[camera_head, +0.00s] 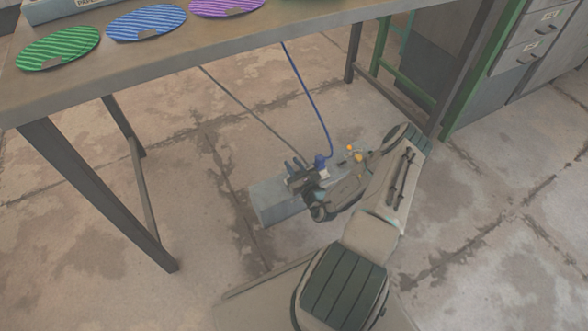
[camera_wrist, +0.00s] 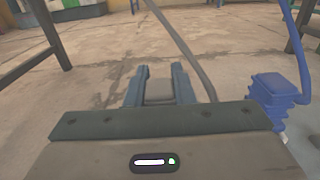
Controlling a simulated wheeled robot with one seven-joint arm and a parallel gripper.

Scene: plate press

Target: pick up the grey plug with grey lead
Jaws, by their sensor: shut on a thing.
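The grey plug (camera_wrist: 160,90) sits between the two blue-grey fingers of my gripper (camera_wrist: 162,76) in the wrist view. My gripper is shut on it. The grey lead (camera_wrist: 181,40) runs up from behind the fingers. In the head view the grey lead (camera_head: 247,108) hangs from under the table edge down to my gripper (camera_head: 295,166), which is over the grey box on the floor. The plug is mostly hidden there by the gripper. I cannot tell whether the plug touches the box.
A blue plug (camera_wrist: 271,90) with a blue lead (camera_head: 311,90) stands close to the right of my gripper. The long grey box (camera_head: 276,208) lies under my wrist. A table (camera_head: 180,52) with coloured discs is above and behind, its legs to both sides. Floor is clear at left.

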